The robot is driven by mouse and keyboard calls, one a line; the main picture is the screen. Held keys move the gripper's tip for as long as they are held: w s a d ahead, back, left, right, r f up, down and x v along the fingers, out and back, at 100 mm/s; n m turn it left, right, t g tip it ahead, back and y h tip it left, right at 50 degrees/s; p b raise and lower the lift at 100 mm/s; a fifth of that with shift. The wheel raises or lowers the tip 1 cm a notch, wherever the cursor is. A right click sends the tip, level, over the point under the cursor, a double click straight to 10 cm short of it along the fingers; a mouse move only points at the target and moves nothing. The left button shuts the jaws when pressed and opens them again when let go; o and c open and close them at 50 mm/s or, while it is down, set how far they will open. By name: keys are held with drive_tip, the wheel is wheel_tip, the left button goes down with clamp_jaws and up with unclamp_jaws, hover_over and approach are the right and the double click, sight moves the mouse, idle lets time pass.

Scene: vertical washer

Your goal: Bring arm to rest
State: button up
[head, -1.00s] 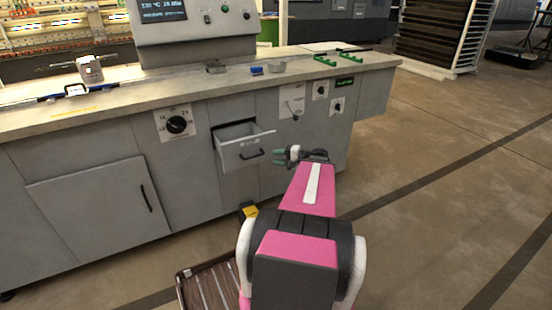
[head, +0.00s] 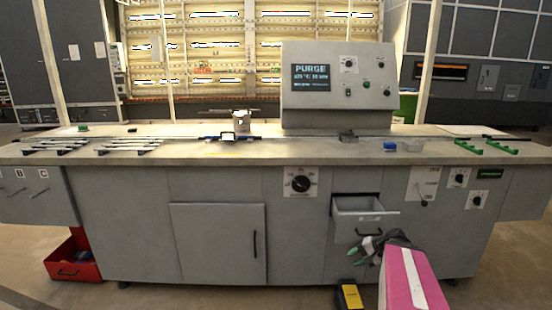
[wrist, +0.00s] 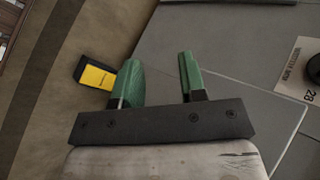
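My arm, pink with a white stripe, reaches up from the lower right of the head view. My gripper (head: 365,252) is in front of the grey bench, just below the open drawer (head: 362,226). In the wrist view my gripper (wrist: 158,85) has its two green fingers apart, with nothing between them. The fingers point toward the grey bench front and the floor. I cannot tell from the head view exactly how far the fingers are from the drawer.
A yellow and black box (head: 350,296) stands on the floor near the bench, left of my arm. A closed cabinet door (head: 217,243) is to the left. A red bin (head: 72,258) sits on the floor at far left. The screen (head: 311,77) reads PURGE.

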drive_tip(key=s+a+f+n+g+h, duration=0.1)
drive_tip(key=s+a+n+h, duration=0.1)
drive_tip(key=a, duration=0.4)
drive_tip(key=s+a+f+n+g+h, duration=0.1)
drive_tip(key=s+a+n+g+h, duration=0.1)
drive_tip(key=a+n+h, duration=0.2)
drive_tip(key=shift+a+h, duration=1.1)
drive_tip(key=shift+h, duration=0.4)
drive_tip(key=shift+g, duration=0.3)
